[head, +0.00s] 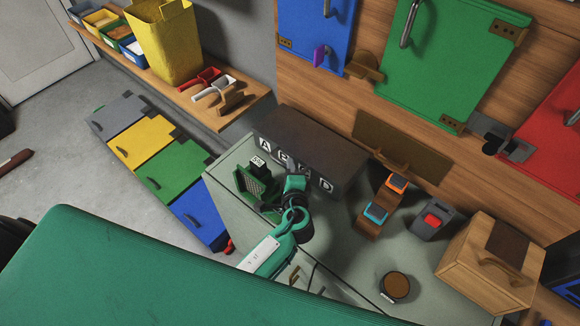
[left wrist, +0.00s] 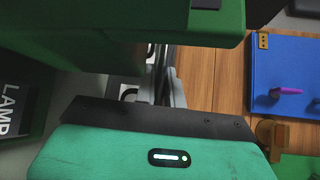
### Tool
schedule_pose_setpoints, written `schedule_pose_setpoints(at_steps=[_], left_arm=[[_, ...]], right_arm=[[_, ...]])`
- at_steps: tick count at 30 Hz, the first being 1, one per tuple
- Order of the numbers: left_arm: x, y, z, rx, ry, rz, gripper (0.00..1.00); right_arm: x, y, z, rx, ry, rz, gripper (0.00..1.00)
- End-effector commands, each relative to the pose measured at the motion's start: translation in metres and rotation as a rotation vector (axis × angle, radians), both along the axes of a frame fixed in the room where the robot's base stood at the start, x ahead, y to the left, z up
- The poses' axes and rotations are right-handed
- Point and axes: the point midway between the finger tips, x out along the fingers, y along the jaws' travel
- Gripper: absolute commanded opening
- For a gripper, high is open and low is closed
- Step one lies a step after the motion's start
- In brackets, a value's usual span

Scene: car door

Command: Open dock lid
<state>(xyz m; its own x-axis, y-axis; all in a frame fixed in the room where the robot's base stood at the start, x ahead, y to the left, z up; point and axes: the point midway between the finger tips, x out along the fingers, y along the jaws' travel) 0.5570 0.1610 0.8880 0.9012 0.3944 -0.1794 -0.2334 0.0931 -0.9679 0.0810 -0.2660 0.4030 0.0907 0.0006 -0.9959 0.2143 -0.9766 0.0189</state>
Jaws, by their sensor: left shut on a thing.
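A dark brown box (head: 318,145) with white letter tiles along its front stands at the back of the grey-green worktop (head: 340,255). I take it to be the dock. Its top looks shut and flat. My left gripper (head: 289,166) reaches up to the lettered front from below. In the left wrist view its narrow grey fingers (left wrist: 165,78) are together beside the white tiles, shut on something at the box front. The held part is hidden by the fingers and the green hand. My right gripper is not in view.
A green holder (head: 250,184) stands just left of my gripper. A wooden stand with orange and blue pads (head: 379,205), a grey block with a red button (head: 432,222) and a wooden box (head: 482,268) stand right. Colored doors line the wooden wall.

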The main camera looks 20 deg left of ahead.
Motion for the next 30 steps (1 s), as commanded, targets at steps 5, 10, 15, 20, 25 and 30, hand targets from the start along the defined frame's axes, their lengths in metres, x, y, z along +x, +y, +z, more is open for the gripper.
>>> schedule_pose_setpoints(at_steps=[5, 10, 15, 20, 25, 30], left_arm=[[0.001, -0.001, 0.023, 0.024, 0.063, 0.000, 0.00], [0.003, -0.001, 0.038, 0.029, 0.073, 0.001, 0.00], [0.007, -0.003, 0.057, 0.027, 0.071, 0.001, 0.00], [0.013, -0.006, 0.078, 0.027, 0.070, 0.001, 0.00], [0.021, -0.008, 0.094, 0.026, 0.070, 0.001, 0.00], [0.026, -0.011, 0.103, 0.028, 0.071, 0.001, 0.00]], right_arm=[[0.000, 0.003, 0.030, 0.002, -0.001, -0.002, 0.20], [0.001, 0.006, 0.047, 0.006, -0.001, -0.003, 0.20], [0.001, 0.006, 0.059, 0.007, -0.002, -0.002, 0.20], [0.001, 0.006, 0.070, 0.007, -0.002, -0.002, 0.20], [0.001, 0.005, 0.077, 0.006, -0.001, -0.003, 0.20], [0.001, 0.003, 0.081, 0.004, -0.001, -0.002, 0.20]])
